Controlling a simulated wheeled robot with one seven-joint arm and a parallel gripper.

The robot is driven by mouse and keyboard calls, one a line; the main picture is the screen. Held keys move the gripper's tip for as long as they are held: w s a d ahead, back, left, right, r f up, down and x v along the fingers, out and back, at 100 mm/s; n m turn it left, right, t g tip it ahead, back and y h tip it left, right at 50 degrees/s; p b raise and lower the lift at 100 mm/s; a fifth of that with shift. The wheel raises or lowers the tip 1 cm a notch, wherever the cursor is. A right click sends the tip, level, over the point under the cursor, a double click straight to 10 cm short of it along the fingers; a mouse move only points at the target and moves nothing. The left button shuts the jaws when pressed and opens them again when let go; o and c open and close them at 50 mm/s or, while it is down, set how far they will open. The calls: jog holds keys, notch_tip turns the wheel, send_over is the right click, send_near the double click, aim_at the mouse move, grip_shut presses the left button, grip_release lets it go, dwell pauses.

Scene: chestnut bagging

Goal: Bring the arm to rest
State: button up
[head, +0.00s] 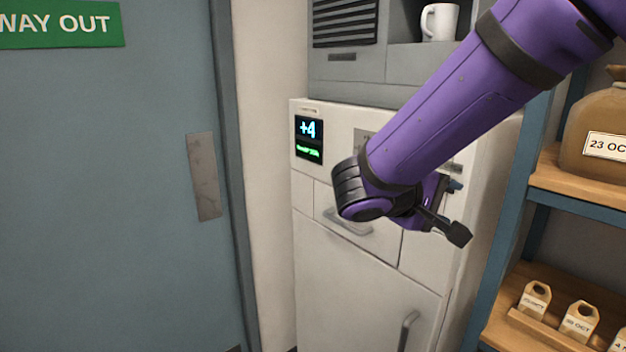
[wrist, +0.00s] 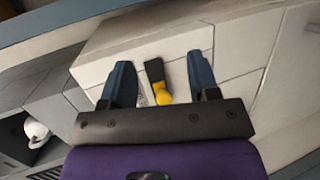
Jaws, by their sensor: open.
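My purple arm reaches down from the upper right in the head view, in front of a white cabinet (head: 365,265). My gripper (head: 454,200) is seen from the side there, partly hidden by my wrist. In the wrist view my gripper (wrist: 160,75) has its two dark blue fingers standing well apart. A small black piece with a yellow rounded end (wrist: 162,94) shows between the fingers; I cannot tell what it is or whether it touches them. The white cabinet fronts fill the background beyond the fingers.
A blue-framed shelf (head: 585,205) at the right holds a sack (head: 597,135) marked 23 OCT and several small tagged bags (head: 578,322). A white mug (head: 438,22) stands in a niche above the cabinet. A grey-blue door (head: 100,200) is at left.

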jog(key=s+d+m+g+y, duration=0.35)
jog(key=s+d+y, duration=0.25)
jog(key=s+d, duration=0.3)
jog(key=s+a+r+m+t+y, duration=0.1)
jog(key=s+a+r+t+y, duration=0.2)
jog(key=s+y, duration=0.4)
jog(key=shift+s+a, duration=0.15)
jog(key=shift+s, duration=0.85)
jog(key=shift+m, duration=0.25)
dwell(1.5)
